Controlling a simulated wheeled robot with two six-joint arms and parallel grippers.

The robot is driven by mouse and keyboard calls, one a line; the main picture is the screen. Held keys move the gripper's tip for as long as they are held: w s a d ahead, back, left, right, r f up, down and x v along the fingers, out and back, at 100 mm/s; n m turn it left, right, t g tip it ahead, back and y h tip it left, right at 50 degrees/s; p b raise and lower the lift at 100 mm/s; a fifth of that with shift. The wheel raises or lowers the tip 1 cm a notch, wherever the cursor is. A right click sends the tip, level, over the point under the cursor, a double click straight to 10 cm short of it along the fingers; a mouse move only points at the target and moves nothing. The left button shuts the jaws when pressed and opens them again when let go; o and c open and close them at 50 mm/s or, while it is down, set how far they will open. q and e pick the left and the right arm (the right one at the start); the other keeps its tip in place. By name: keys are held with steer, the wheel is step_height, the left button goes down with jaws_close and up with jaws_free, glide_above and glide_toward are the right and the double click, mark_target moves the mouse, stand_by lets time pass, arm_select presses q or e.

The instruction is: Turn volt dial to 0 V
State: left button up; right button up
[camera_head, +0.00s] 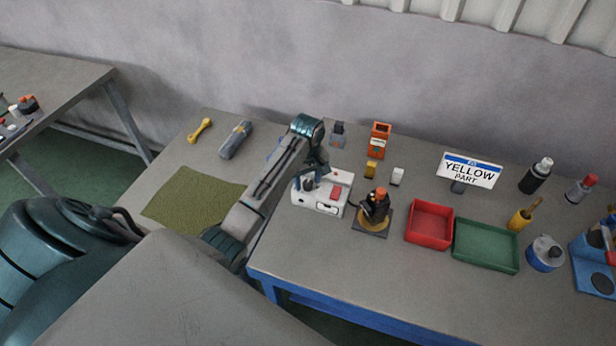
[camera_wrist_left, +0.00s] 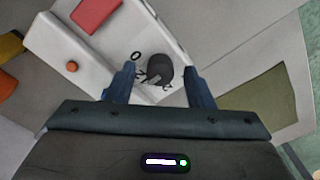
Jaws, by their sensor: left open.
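The volt dial (camera_wrist_left: 160,68) is a dark round knob on a white box (camera_wrist_left: 110,55). Printed marks lie beside it, one reading 0; the others are hard to read. A small light pointer shows on the knob's near side. The white box (camera_head: 322,208) stands mid-table in the head view, with the gripper partly hiding its dial. My left gripper (camera_wrist_left: 158,80) is open, with one blue-grey finger on each side of the dial. Both fingers look apart from it; I cannot tell their exact height. My right gripper is in neither view.
The box also has a red panel (camera_wrist_left: 96,13) and an orange button (camera_wrist_left: 72,66). A black device with an orange top (camera_head: 377,206) stands just right of it. A red tray (camera_head: 430,239) and a green tray (camera_head: 486,262) lie further right. A green mat (camera_head: 190,200) lies left.

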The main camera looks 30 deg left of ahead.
arm_select(q)
steer(key=c, duration=1)
steer(key=shift+m, duration=0.8)
steer(key=m, duration=0.9)
steer(key=shift+m, duration=0.4)
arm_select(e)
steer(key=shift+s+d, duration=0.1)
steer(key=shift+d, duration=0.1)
arm_select(q)
steer(key=shift+m, duration=0.4)
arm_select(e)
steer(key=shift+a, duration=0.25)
